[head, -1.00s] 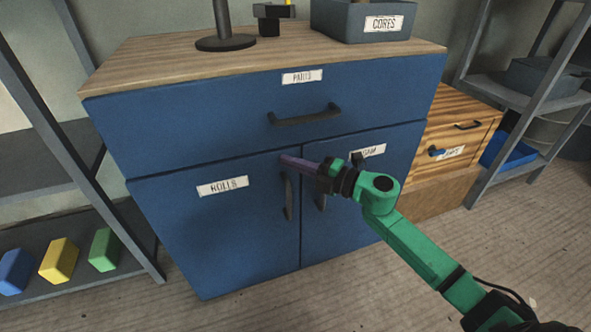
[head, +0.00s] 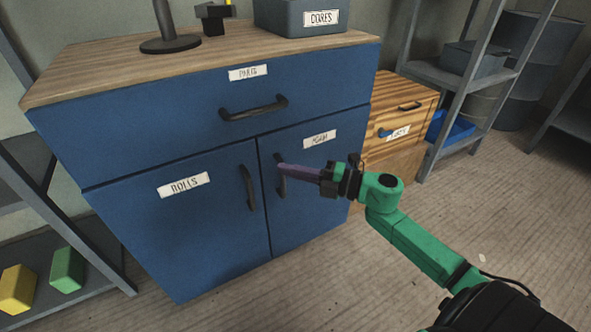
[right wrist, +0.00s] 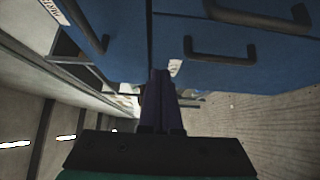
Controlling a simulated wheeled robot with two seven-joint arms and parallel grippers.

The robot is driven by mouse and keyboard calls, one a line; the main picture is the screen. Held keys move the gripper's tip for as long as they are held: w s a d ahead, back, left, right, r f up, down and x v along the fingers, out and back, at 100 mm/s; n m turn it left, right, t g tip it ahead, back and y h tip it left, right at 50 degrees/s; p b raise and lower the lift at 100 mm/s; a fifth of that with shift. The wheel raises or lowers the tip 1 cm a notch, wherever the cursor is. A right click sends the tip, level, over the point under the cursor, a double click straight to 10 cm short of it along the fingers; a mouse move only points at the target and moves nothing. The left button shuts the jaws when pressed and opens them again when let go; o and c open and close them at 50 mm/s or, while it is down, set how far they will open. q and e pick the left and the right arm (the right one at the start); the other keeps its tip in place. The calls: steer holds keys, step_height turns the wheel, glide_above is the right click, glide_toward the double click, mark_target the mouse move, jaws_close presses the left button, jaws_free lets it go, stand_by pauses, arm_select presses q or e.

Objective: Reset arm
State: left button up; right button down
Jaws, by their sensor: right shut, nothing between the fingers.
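My right gripper (head: 284,168) is shut and empty, its purple fingers in front of the right-hand cabinet door near that door's handle; I cannot tell whether it touches. My green right arm comes in from the lower right. In the right wrist view the shut fingers (right wrist: 158,98) point at the blue cabinet. The blue cabinet (head: 200,235) has a wide drawer (head: 165,125) on top and two doors below, labelled ROLLS at left and a less readable word at right. The drawer and both doors look closed. My left gripper is out of view.
On the wooden cabinet top stand a grey bin (head: 280,15) labelled CORES and a dark stand (head: 170,42). A wooden drawer unit (head: 385,155) and grey shelves stand to the right. A yellow block (head: 17,288) and a green block (head: 66,269) sit on the left shelf.

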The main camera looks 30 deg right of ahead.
steer(key=s+d+f+m+h, duration=0.2)
steer(key=d+f+m+h, duration=0.1)
steer(key=f+m+h, duration=0.55)
steer(key=s+d+f+m+h, duration=0.25)
steer(key=f+m+h, duration=0.3)
steer(key=m, duration=0.65)
steer(key=s+a+f+m+g+y+p, duration=0.2)
steer(key=s+a+f+g+p, duration=0.35)
steer(key=s+f, duration=0.2)
steer(key=s+a+f+m+g+y+p, duration=0.1)
steer(key=s+a+f+m+g+p, duration=0.1)
steer(key=s+a+f+g+p, duration=0.5)
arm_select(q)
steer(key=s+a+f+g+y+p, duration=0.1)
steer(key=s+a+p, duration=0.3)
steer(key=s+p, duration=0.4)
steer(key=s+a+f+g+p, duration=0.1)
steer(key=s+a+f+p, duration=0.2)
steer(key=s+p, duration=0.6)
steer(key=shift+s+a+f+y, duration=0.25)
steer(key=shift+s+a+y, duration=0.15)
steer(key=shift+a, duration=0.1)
arm_select(e)
steer(key=s+d, duration=0.5)
steer(key=s, duration=0.4)
steer(key=s+d+h, duration=0.1)
steer(key=s+d, duration=0.4)
steer(key=s, duration=0.5)
steer(key=shift+f, duration=0.2)
